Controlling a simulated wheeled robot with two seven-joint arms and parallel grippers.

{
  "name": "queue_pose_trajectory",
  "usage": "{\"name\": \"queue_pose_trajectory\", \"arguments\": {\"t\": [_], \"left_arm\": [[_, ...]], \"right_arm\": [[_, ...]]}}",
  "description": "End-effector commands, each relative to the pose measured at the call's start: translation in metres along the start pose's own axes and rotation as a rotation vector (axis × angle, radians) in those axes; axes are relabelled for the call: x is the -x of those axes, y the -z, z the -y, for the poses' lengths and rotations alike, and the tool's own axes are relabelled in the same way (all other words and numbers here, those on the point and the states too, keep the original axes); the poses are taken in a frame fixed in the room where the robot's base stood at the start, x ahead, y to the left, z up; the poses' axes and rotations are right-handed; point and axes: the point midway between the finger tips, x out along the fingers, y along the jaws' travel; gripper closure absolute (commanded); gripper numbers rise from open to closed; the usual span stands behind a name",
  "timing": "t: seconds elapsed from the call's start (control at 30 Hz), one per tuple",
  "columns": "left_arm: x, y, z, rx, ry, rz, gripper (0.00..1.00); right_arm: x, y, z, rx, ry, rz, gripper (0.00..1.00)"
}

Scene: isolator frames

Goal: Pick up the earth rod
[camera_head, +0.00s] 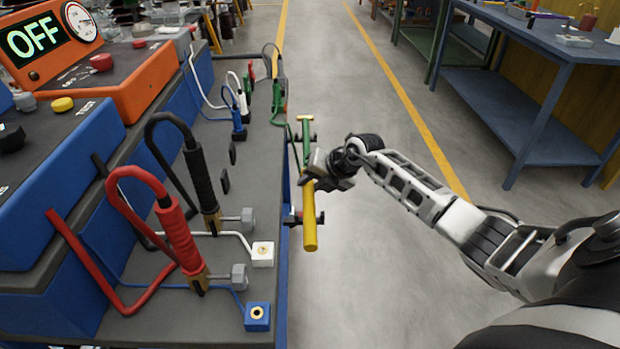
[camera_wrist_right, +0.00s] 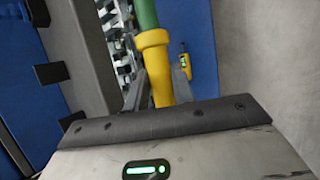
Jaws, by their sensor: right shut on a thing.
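The earth rod shows in the head view as a yellow grip (camera_head: 309,220) with a green shaft running up and away behind my right gripper. In the right wrist view its yellow collar (camera_wrist_right: 155,62) and green shaft (camera_wrist_right: 144,14) stand between the fingers. My right gripper (camera_head: 318,178) is shut on the rod, just off the right side of the blue bench. The jaws hide part of the rod. I cannot tell whether the rod still touches the dark brackets at the bench side. My left gripper is not in view.
The grey-topped bench (camera_head: 262,180) carries an orange tester (camera_head: 100,75) reading OFF, a red-handled probe (camera_head: 180,237) and a black-handled probe (camera_head: 200,180). Clear floor (camera_head: 370,270) lies right of the bench. A blue table (camera_head: 540,105) stands at the back right.

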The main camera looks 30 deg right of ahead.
Motion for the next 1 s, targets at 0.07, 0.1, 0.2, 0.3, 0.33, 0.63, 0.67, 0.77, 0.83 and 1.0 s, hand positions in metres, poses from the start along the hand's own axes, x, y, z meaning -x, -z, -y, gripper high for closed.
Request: {"name": "queue_pose_trajectory", "arguments": {"t": [0.07, 0.1, 0.2, 0.3, 0.33, 0.63, 0.67, 0.77, 0.83, 1.0], "left_arm": [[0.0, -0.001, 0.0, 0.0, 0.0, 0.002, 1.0], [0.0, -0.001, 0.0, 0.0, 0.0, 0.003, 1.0], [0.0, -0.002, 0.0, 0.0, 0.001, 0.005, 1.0], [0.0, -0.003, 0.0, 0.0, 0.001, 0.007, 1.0], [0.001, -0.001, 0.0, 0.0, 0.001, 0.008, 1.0], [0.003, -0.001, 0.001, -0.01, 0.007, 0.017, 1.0], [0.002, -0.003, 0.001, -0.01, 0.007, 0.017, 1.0], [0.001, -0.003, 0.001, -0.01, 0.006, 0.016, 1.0], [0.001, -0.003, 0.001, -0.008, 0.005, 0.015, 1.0], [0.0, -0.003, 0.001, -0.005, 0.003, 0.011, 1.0]], "right_arm": [[0.004, -0.003, -0.003, 0.003, -0.003, 0.004, 1.0], [0.006, -0.004, -0.005, 0.003, -0.003, 0.005, 1.0], [0.014, -0.008, -0.011, 0.004, -0.004, 0.007, 1.0], [0.026, -0.013, -0.019, 0.005, -0.004, 0.007, 1.0], [0.031, -0.009, -0.022, 0.007, -0.004, 0.004, 1.0], [0.09, 0.019, -0.057, 0.009, -0.004, 0.004, 1.0], [0.093, 0.026, -0.057, 0.008, -0.003, 0.001, 1.0], [0.106, 0.043, -0.063, 0.007, -0.003, 0.002, 1.0], [0.115, 0.053, -0.068, 0.007, -0.004, 0.002, 1.0], [0.133, 0.073, -0.076, 0.004, -0.003, 0.003, 1.0]]}}
